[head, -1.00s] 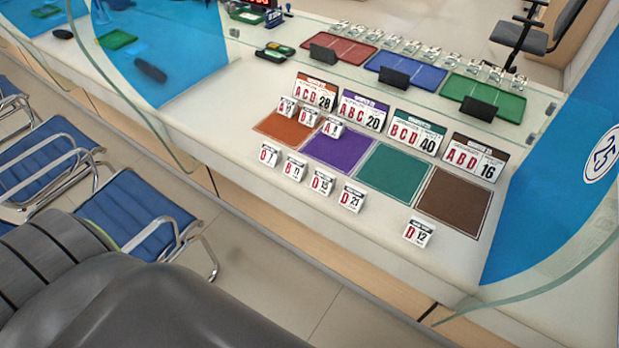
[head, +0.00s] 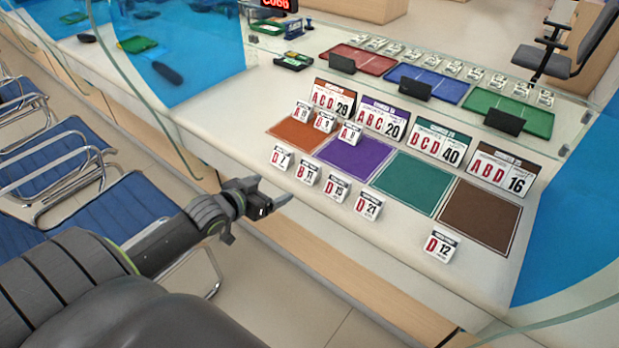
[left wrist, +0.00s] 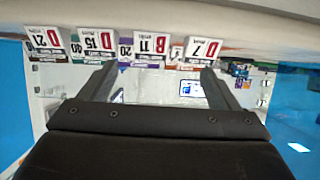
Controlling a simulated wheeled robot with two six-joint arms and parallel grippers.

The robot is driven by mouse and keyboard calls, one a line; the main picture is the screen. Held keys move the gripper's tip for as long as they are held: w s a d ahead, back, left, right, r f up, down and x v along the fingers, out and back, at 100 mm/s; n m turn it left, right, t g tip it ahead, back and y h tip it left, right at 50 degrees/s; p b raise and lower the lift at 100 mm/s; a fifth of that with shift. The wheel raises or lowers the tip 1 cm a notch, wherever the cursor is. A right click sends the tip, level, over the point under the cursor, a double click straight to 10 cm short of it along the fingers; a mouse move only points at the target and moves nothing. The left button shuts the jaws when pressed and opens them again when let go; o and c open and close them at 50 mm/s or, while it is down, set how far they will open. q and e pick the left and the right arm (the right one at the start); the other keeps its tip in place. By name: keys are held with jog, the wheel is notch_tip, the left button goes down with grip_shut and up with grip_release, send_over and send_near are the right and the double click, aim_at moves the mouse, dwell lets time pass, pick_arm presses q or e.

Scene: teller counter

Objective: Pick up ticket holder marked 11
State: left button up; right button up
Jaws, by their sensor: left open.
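The ticket holder marked 11 (head: 308,172) is a small white stand reading "B 11". It stands on the counter's front strip, between the holder marked 7 (head: 282,157) and the one marked 15 (head: 336,187). In the upside-down left wrist view, the holder marked 11 (left wrist: 150,45) shows ahead between the fingertips, with D 15 and D 7 to either side. My left gripper (head: 268,208) is open and empty, in front of the counter edge and short of the holders. My right gripper is not in view.
Holders marked 21 (head: 369,204) and 12 (head: 441,246) stand farther right. Behind are orange, purple, green (head: 408,183) and brown (head: 480,216) mats with larger sign cards. A curved glass panel rises at the left.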

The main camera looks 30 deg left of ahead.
pick_arm(q)
jog(key=r, duration=0.1)
jog(key=b, duration=0.1)
send_near(308, 169)
jog(key=x, duration=0.3)
jog(key=f+x, duration=0.1)
jog(key=x, duration=0.3)
jog(key=shift+s+a, duration=0.2)
jog(key=shift+s, duration=0.05)
jog(key=shift+w+r+x, duration=0.1)
jog(key=shift+r+x, duration=0.05)
jog(key=shift+x, duration=0.8)
jog(key=shift+w+r+x, duration=0.1)
jog(key=shift+r+x, duration=0.1)
jog(key=shift+x, duration=0.75)
jog(key=shift+r+x, duration=0.15)
jog(key=shift+x, duration=0.8)
jog(key=shift+d, duration=0.2)
jog(key=shift+c, duration=0.2)
jog(key=c, duration=1)
jog(key=shift+c, duration=0.2)
